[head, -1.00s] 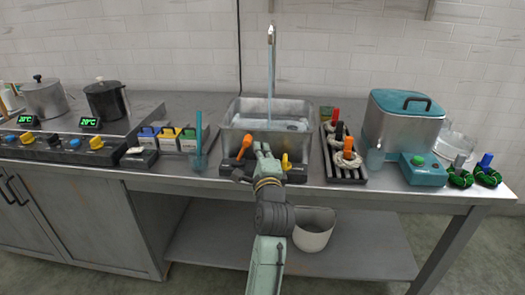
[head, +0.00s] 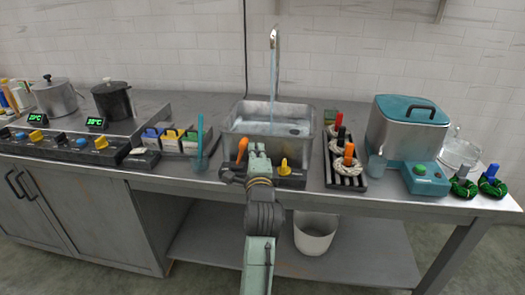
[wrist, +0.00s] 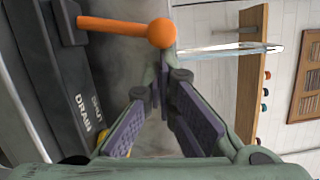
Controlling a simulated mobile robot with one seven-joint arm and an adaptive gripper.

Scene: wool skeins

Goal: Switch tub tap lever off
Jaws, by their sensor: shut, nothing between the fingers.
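The steel tub (head: 228,135) stands on the counter and holds water. The tap (head: 274,40) above it pours a stream of water (head: 273,85). On the tub's dark front panel, an orange lever (head: 242,150) stands at the left and a yellow lever (head: 284,167) at the right. My gripper (head: 258,149) is just right of the orange lever. In the wrist view the orange lever (wrist: 120,27) ends in a ball near the fingertips of my gripper (wrist: 163,78). The fingers are shut and empty. I cannot tell whether they touch the ball.
A dark rack (head: 347,184) with wool skeins stands right of the tub, beside a teal-lidded machine (head: 405,130). Left are a blue stick in a cup (head: 200,160), coloured boxes (head: 172,141) and a stove (head: 60,145). A white bucket (head: 316,233) sits on the lower shelf.

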